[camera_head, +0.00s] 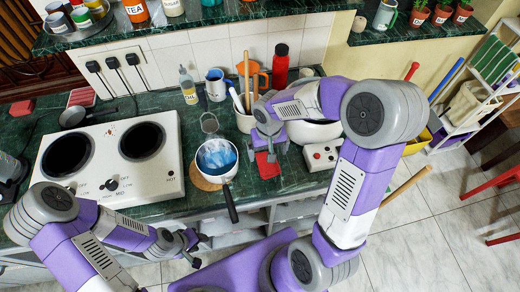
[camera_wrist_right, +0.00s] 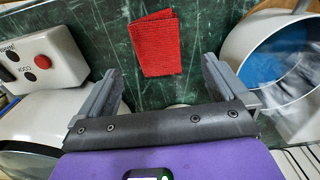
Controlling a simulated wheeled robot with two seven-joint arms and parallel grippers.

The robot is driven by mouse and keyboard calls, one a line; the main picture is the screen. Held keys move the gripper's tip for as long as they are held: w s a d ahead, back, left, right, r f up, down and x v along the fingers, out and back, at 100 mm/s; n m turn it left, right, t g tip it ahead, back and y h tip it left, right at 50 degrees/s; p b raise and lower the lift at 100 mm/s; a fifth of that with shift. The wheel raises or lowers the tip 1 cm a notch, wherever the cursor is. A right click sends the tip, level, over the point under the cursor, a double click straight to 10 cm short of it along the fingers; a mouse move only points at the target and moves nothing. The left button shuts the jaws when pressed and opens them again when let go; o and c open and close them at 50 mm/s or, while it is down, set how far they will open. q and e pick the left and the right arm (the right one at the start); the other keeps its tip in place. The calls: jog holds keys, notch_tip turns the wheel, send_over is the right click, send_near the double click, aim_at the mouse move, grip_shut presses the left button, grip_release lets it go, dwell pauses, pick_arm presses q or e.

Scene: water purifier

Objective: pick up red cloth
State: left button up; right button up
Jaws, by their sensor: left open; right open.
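A folded red cloth (camera_head: 267,168) lies flat on the dark green counter, between the pan and the button box. In the right wrist view the red cloth (camera_wrist_right: 155,45) lies just beyond the fingertips, roughly centred between them. My right gripper (camera_head: 268,148) is open and above the counter at the cloth, covering part of it in the head view. In the right wrist view the right gripper (camera_wrist_right: 162,78) has its fingers wide apart, with nothing between them. My left gripper (camera_head: 195,247) is open and empty, low in front of the counter edge.
A pan (camera_head: 231,171) with a blue-and-white inside stands left of the cloth, its handle over the front edge. A white box (camera_head: 322,155) with a red button stands to the right. A utensil pot (camera_head: 245,122) and red bottle (camera_head: 280,66) stand behind. The hob (camera_head: 110,165) is further left.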

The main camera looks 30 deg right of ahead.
aim_at(268, 165)
jog(key=shift+w+f, duration=0.3)
jog(key=shift+f, duration=0.6)
jog(key=f+b, duration=0.1)
jog(key=f, duration=0.2)
jog(key=s+f+b, duration=0.1)
jog(key=f, duration=0.1)
jog(key=shift+s+d+f, duration=0.1)
jog(key=shift+s+f, duration=0.1)
jog(key=shift+f, duration=0.2)
pick_arm(q)
notch_tip(268, 165, down, 2)
jog(key=shift+w+f, duration=0.1)
pick_arm(e)
jog(key=shift+c, duration=0.3)
jog(key=c, duration=1)
